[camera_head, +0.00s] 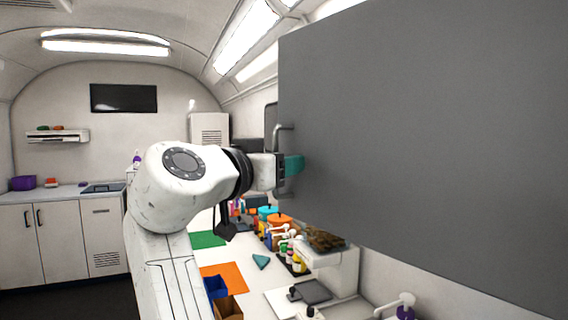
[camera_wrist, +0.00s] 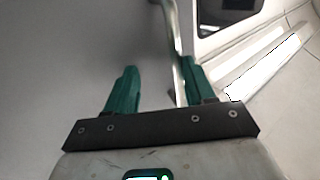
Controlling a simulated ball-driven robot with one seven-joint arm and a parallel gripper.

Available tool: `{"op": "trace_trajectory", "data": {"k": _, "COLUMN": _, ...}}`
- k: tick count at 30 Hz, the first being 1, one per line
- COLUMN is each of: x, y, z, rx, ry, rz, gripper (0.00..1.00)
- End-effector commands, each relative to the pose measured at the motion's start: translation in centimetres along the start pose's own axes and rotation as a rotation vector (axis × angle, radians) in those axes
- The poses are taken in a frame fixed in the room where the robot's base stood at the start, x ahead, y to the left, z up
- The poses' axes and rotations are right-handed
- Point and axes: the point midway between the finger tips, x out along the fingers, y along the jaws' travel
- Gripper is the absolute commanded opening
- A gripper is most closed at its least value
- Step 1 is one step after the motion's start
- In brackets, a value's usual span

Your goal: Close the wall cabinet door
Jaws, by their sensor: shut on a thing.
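The wall cabinet door (camera_head: 420,140) is a large flat grey panel standing open across the right half of the head view. Its grey face also fills the left of the wrist view (camera_wrist: 60,60). A metal bar handle (camera_head: 283,129) stands near the door's left edge and runs up through the wrist view (camera_wrist: 171,25). My gripper (camera_head: 292,165) is at this handle, with its green fingers against the door side. In the wrist view my gripper (camera_wrist: 161,75) has its fingers apart on either side of the bar, shut on the handle. The cabinet's inside is hidden behind the door.
Below lies a counter with an orange mat (camera_head: 224,277), a green mat (camera_head: 208,239), a blue bin (camera_head: 215,287) and several bottles (camera_head: 297,262). A dark wall screen (camera_head: 123,98) hangs at the back. Dark floor shows at lower left.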

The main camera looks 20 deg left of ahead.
Motion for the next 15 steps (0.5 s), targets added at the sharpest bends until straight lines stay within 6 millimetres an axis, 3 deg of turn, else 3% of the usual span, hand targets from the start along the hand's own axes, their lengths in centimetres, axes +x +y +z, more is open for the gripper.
{"op": "trace_trajectory", "data": {"k": 1, "x": 0.0, "y": 0.6, "z": -0.3, "rx": 0.004, "ry": 0.000, "rz": 0.019, "gripper": 0.32}}
{"op": "trace_trajectory", "data": {"k": 15, "x": -2.5, "y": -1.2, "z": -0.3, "rx": 0.005, "ry": 0.001, "rz": 0.018, "gripper": 0.32}}
